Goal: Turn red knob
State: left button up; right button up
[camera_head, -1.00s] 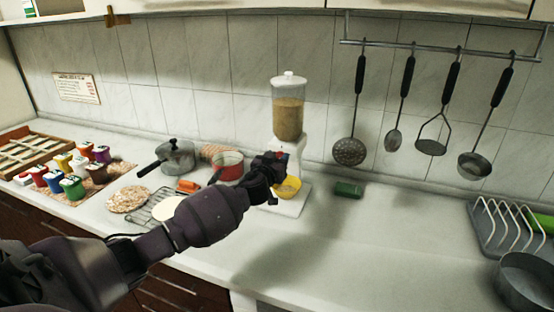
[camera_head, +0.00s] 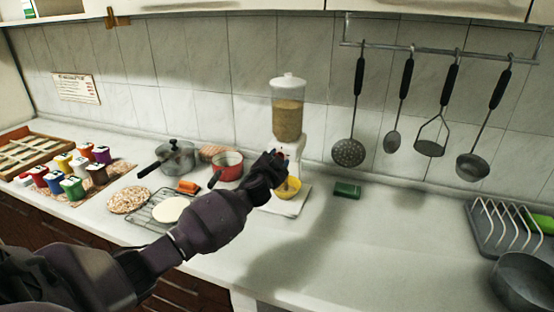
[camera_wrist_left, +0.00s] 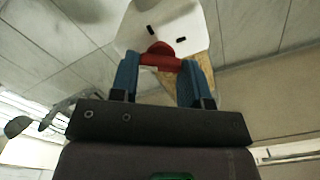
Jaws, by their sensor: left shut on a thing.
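The dispenser (camera_head: 288,108) stands against the tiled wall, with a clear hopper of tan grain on a white body. Its red knob (camera_wrist_left: 160,55) shows in the left wrist view between the two blue fingers of my left gripper (camera_wrist_left: 160,68). The fingers are shut on the knob. In the head view my left gripper (camera_head: 276,160) is at the front of the white body and hides most of the knob. A yellow bowl (camera_head: 289,188) sits under the dispenser, partly behind my gripper. My right gripper is not in view.
A red pot (camera_head: 228,166) and a grey lidded pot (camera_head: 176,157) stand left of the dispenser. A wire rack (camera_head: 150,212) lies in front of them. A green block (camera_head: 347,190) lies to the right. The counter at centre right is clear.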

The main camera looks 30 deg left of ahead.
pick_arm(q)
jog(key=shift+f+m+p, duration=0.15)
jog(key=shift+m+p, duration=0.8)
jog(key=shift+m, duration=4.15)
jog(key=shift+d, duration=0.1)
jog(key=o, duration=0.9)
jog(key=v, duration=1)
jog(key=shift+s, duration=0.4)
